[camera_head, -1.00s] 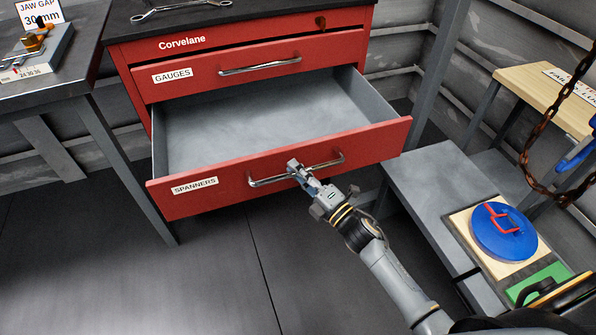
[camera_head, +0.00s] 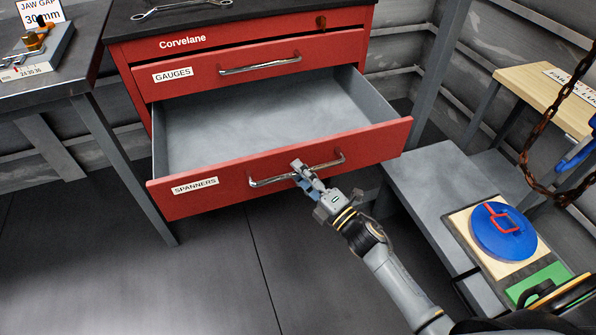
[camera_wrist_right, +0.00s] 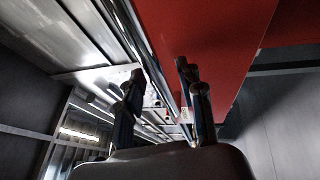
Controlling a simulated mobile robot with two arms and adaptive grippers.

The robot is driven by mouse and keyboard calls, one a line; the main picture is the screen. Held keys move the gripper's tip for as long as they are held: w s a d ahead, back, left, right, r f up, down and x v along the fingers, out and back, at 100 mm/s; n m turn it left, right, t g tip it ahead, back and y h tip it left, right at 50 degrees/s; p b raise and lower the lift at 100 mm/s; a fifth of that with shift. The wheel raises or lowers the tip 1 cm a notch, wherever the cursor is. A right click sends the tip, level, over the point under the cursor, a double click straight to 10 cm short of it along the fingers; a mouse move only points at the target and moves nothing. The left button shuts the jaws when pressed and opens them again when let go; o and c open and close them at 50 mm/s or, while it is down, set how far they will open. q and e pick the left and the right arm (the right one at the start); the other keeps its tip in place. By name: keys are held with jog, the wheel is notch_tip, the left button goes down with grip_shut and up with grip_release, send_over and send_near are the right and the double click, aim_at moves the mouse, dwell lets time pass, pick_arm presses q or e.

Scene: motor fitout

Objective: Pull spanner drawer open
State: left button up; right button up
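The red spanner drawer (camera_head: 225,186), labelled SPANNERS, stands pulled well out of the cabinet. Its grey inside (camera_head: 250,120) shows and looks empty. A chrome bar handle (camera_head: 330,163) runs across its front. My right gripper (camera_head: 302,173) is at the middle of this handle, pointing at the drawer front. In the right wrist view its two fingers (camera_wrist_right: 162,95) stand apart, with the red drawer front (camera_wrist_right: 205,35) close beside them. The gripper looks open around or just beside the bar; I cannot tell whether it touches. My left gripper is out of view.
The gauges drawer (camera_head: 210,76) above is shut. A spanner (camera_head: 175,8) lies on the cabinet top. A bench (camera_head: 80,60) stands at left. A low grey platform (camera_head: 425,185) with a blue disc (camera_head: 490,235) and a hanging chain (camera_head: 545,140) are at right. The floor in front is clear.

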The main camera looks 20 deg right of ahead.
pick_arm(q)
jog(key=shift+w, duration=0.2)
pick_arm(e)
jog(key=v, duration=1.1)
